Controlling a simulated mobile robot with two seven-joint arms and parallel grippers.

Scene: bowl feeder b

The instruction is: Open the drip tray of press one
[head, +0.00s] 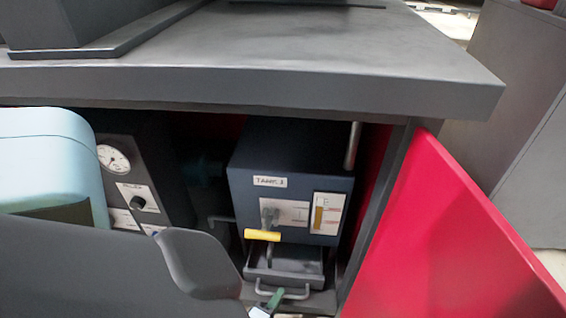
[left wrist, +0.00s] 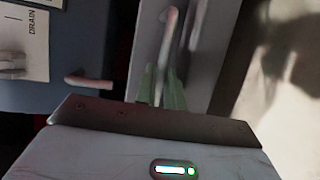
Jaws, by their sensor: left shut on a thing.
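A dark blue unit (head: 285,190) stands inside the cabinet; its small label looks like "TANK" with a number I cannot read surely. Below its front is a grey tray (head: 318,268), with its inside partly showing from above and a pale bar handle (head: 300,294) on its front. My left gripper (head: 275,298), with green fingertips, is at the left part of this handle. In the left wrist view, the green fingers (left wrist: 162,92) are shut on the pale handle bar (left wrist: 168,40). My right gripper is in neither view.
A yellow-tipped lever (head: 262,235) hangs above the tray. A dark panel with a gauge (head: 113,158) stands to the left. The open red door (head: 450,235) is on the right, and the grey worktop (head: 300,60) overhangs the cabinet. A "DRAIN" label (left wrist: 32,22) shows in the left wrist view.

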